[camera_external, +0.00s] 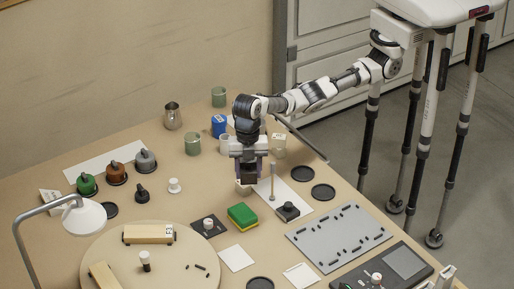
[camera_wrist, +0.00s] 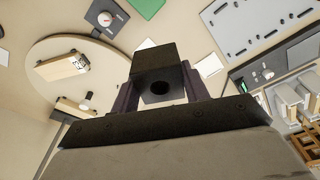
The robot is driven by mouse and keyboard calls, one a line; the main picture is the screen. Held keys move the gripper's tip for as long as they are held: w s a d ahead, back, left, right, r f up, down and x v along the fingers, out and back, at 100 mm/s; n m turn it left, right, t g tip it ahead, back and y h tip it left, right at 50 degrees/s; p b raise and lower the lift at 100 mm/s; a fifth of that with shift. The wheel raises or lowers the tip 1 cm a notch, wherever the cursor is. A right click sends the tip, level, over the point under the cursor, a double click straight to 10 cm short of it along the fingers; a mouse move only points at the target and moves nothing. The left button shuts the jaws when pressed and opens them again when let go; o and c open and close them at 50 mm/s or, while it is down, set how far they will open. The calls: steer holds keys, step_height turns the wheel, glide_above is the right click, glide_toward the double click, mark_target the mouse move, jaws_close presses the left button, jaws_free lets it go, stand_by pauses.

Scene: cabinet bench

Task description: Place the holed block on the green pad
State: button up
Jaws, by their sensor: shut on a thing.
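The holed block (camera_wrist: 156,62) is dark, with a round hole in the face toward the camera in the wrist view. My gripper (camera_external: 249,176) is shut on it, one finger on each side, and holds it above the bench. The block is hard to tell from the dark fingers in the external view. The green pad (camera_external: 242,213), with a yellow lower layer, lies on the bench in front of and below my gripper. Part of it shows at the top edge of the wrist view (camera_wrist: 147,7). The block is apart from the pad.
A dark plate with a white knob (camera_external: 208,225) is left of the pad. A small dark block (camera_external: 289,212) and an upright rod (camera_external: 272,181) stand to its right. A grey board (camera_external: 338,237) is farther right. A round board (camera_external: 150,265) holds wooden blocks at front left.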

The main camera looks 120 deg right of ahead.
mark_target(242, 213)
steer(key=s+d+r+m+p, duration=0.1)
steer(key=d+m+p, duration=0.15)
steer(key=d, duration=0.35)
steer(key=shift+m, duration=0.25)
step_height(242, 213, down, 20)
steer(key=shift+s+a+r+p, duration=0.1)
steer(key=shift+r+p, duration=0.15)
steer(key=shift+p, duration=0.55)
steer(key=shift+f, duration=0.2)
steer(key=o, duration=1)
steer(key=shift+r, duration=0.15)
